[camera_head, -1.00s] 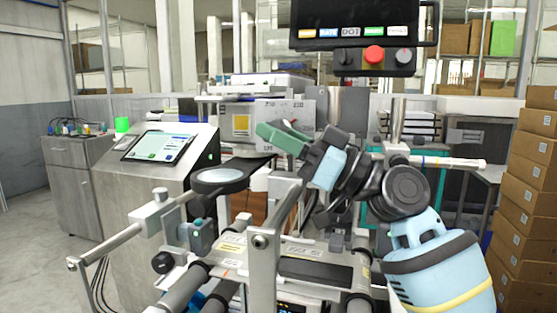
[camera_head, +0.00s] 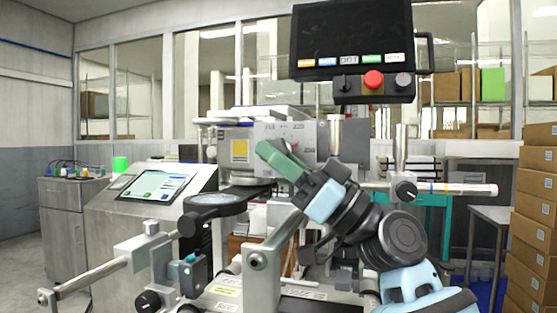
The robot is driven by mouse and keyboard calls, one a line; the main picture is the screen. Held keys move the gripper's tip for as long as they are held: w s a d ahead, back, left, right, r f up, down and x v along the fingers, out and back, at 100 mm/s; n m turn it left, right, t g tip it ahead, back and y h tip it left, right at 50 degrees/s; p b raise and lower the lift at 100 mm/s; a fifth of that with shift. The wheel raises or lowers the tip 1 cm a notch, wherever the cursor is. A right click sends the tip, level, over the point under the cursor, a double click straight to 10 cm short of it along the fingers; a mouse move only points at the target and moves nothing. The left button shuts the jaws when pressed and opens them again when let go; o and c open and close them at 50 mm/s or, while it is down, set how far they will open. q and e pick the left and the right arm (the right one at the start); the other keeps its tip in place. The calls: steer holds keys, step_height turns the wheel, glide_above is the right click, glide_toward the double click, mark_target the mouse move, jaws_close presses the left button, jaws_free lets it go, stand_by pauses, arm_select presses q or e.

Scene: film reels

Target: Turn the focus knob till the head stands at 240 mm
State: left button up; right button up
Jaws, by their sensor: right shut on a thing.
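The print head (camera_head: 240,151) is a grey box with a yellow label, above the machine bed. Its scale plate (camera_head: 290,129) carries small figures, one of which looks like 220, and a small red mark; I cannot read the exact setting. My right gripper (camera_head: 268,151), with green fingers, comes in from the lower right and is shut at the front of the scale plate. The focus knob cannot be made out; the fingers cover the place where they grip. My left gripper is not in view.
A control panel (camera_head: 350,50) with a red button hangs above my right arm. A console with a tablet (camera_head: 158,186) stands at left. A round dark-rimmed part (camera_head: 213,200) and metal rails stand in front of the head. Stacked cartons (camera_head: 536,215) line the right side.

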steer(key=shift+s+a+f+g, duration=0.1)
steer(key=shift+s+a+g, duration=0.1)
steer(key=shift+a+g, duration=0.15)
steer(key=o, duration=0.7)
steer(key=shift+s+d, duration=0.1)
steer(key=shift+o, duration=0.5)
steer(key=shift+s, duration=0.1)
steer(key=shift+d, duration=0.1)
steer(key=shift+d+f, duration=0.2)
steer(key=shift+d, duration=0.2)
steer(key=v, duration=0.6)
steer(key=shift+d+f+b, duration=0.25)
steer(key=shift+b, duration=0.15)
steer(key=shift+s, duration=0.1)
